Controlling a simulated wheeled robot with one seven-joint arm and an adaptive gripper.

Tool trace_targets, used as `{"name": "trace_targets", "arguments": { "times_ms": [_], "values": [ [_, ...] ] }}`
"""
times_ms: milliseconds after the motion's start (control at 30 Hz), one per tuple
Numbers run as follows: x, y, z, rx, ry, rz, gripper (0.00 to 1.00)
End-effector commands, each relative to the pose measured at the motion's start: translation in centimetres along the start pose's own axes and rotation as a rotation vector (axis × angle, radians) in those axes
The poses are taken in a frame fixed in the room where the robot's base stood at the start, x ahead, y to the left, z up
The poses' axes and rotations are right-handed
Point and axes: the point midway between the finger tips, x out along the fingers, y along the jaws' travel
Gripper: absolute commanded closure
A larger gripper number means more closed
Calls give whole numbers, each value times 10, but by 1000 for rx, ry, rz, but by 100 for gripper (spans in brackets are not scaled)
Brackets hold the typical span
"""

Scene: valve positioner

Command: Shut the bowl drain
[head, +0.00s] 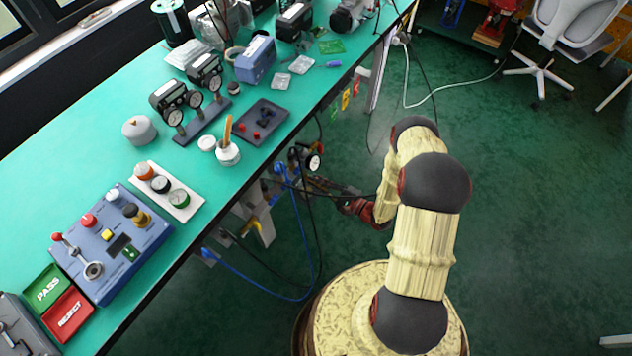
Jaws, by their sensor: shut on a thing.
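A small air unit with a round gauge (313,162) hangs beside the front edge of the bench, below the top. Its bowl and the bowl drain are too small, dark and crowded by hoses to make out clearly. My gripper (320,188) reaches left from my arm to just under this unit. Its fingers look closed around a small part at the unit's lower end, which seems to be the bowl drain. The fingers mostly hide that part, and whether the drain is open or shut cannot be seen.
The green bench (80,160) carries a blue control box (108,245), gauges and a white pot (228,153). Blue and black hoses (265,288) hang under its edge near my gripper. A grey bracket (257,222) is left of it. The floor right of my arm is clear.

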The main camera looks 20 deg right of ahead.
Motion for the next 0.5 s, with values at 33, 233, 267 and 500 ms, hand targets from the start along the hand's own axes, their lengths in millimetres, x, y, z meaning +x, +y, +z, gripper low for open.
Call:
{"name": "trace_targets", "arguments": {
  "times_ms": [33,233,267,500],
  "values": [
    [0,2,0,-41,1,1,100],
    [0,3,0,-227,1,2,100],
    [0,3,0,-254,1,2,100],
    [0,4,0,-442,0,2,100]
  ]
}}
